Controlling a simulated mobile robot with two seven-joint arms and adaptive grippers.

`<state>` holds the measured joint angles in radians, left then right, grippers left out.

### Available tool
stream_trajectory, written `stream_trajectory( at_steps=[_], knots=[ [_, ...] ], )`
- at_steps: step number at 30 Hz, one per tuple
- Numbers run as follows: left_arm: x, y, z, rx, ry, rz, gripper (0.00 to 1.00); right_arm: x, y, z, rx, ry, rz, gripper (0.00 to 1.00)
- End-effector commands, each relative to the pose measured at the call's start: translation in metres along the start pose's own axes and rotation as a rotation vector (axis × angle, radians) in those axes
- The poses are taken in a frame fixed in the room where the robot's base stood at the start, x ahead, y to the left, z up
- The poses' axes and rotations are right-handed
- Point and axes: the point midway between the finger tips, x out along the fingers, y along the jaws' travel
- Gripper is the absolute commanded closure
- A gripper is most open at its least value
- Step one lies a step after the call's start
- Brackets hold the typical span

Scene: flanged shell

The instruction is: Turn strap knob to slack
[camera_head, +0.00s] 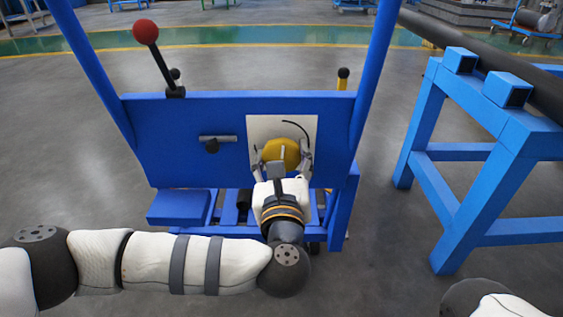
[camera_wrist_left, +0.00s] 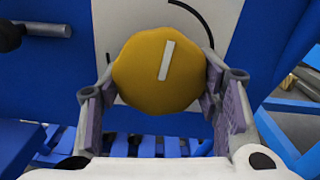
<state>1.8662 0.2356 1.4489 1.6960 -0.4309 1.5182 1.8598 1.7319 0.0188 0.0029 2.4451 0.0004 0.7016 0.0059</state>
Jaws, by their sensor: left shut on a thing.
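The strap knob (camera_head: 281,152) is a yellow round knob on a white plate (camera_head: 256,125) fixed to the blue panel. In the left wrist view the knob (camera_wrist_left: 158,72) fills the middle and bears a white pointer mark, nearly upright with its top leaning slightly right. A black arc is printed on the plate above and to the right of it. My left gripper (camera_head: 283,163) is shut on the knob, one finger on each side; its fingers also show in the left wrist view (camera_wrist_left: 160,100). My right gripper is not in view.
The blue panel (camera_head: 190,115) carries a red-balled lever (camera_head: 146,32), a grey handle (camera_head: 217,139) left of the plate and a small yellow-black lever (camera_head: 343,77). A blue stand (camera_head: 455,130) holding a dark pipe is at the right. Open grey floor lies left.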

Motion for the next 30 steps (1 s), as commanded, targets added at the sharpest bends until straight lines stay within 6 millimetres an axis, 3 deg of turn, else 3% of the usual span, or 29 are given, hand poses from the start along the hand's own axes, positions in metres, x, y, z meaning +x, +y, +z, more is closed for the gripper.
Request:
stream_trajectory(
  at_steps=[24,25,27,30],
  knots=[
    [0.0001,-0.0013,0.0019,-0.109,-0.003,-0.001,0.70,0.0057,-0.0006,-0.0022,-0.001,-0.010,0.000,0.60],
    [0.0001,-0.0013,0.0019,-0.110,-0.003,-0.001,0.35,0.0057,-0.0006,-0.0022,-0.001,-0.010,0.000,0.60],
    [0.0001,-0.0012,0.0017,-0.109,-0.003,-0.001,0.21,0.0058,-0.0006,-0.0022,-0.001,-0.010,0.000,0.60],
    [0.0001,-0.0011,0.0013,-0.108,-0.002,-0.001,0.21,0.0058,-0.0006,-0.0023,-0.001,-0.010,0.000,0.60]
  ],
)
